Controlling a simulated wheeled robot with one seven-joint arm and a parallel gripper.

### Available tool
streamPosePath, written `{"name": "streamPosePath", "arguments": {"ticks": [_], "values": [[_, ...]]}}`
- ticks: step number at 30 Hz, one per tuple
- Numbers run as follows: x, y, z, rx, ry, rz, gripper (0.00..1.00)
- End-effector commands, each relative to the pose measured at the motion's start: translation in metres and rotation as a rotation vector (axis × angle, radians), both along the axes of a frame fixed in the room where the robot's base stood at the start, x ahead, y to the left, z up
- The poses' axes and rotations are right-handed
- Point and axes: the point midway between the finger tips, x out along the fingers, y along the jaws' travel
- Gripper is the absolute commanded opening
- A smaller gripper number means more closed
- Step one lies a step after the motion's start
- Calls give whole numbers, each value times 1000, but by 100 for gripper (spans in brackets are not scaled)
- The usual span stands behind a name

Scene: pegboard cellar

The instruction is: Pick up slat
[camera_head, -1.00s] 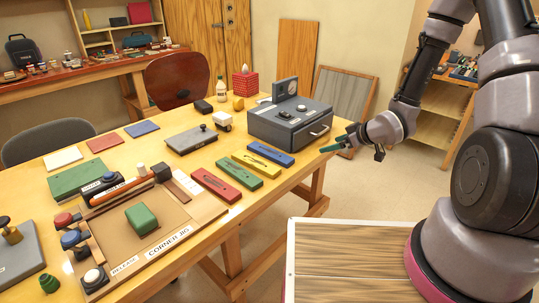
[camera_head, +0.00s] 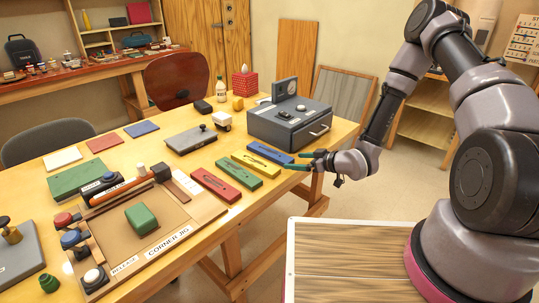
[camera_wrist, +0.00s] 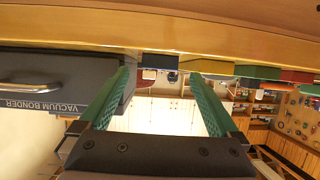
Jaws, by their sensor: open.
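Four flat slat-like bars lie in a row on the wooden table: a red bar (camera_head: 216,185), a green bar (camera_head: 239,173), a yellow bar (camera_head: 257,163) and a blue bar (camera_head: 269,152). Which one is the slat I cannot tell. My gripper (camera_head: 303,160) is open and empty, just off the table's right edge, near the right end of the blue bar. In the wrist view, my two teal fingers (camera_wrist: 160,76) are apart. The dark blue end of the blue bar (camera_wrist: 160,60) shows between them, farther off at the table edge.
A grey vacuum bonder (camera_head: 289,122) stands behind the blue bar, close to my gripper; it also shows in the wrist view (camera_wrist: 50,90). A corner jig (camera_head: 150,235) with a green block (camera_head: 141,219) lies at the front left. The floor right of the table (camera_head: 350,195) is clear.

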Motion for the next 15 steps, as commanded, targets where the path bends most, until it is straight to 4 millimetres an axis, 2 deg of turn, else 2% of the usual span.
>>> {"name": "streamPosePath", "arguments": {"ticks": [6,15], "values": [[17,24,-12,0,-2,3,98],[21,28,-14,-1,-1,0,98]]}}
